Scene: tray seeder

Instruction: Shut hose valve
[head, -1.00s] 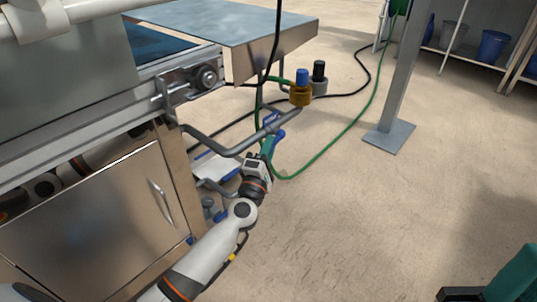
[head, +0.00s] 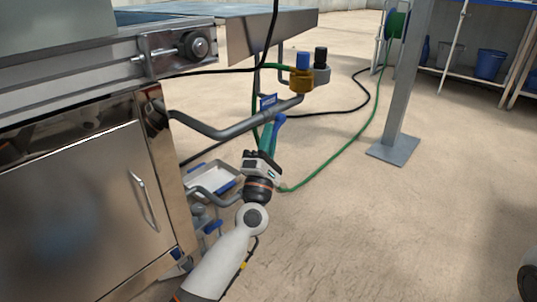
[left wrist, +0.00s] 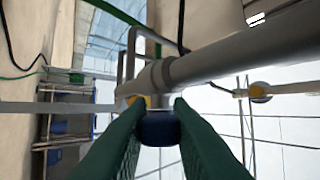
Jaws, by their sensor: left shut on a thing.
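In the left wrist view the teal fingers (left wrist: 160,122) are shut on the blue handle (left wrist: 160,130), one on each side. Yellow parts show behind the handle, beside the grey pipe. The fingers partly hide the valve body, and I cannot tell the valve's exact setting.
The grey pipe (head: 235,131) runs from the steel cabinet (head: 75,205) to a brass fitting (head: 301,79) with a blue cap. A green hose (head: 345,155) curves over the floor. A grey post (head: 405,95) stands right.

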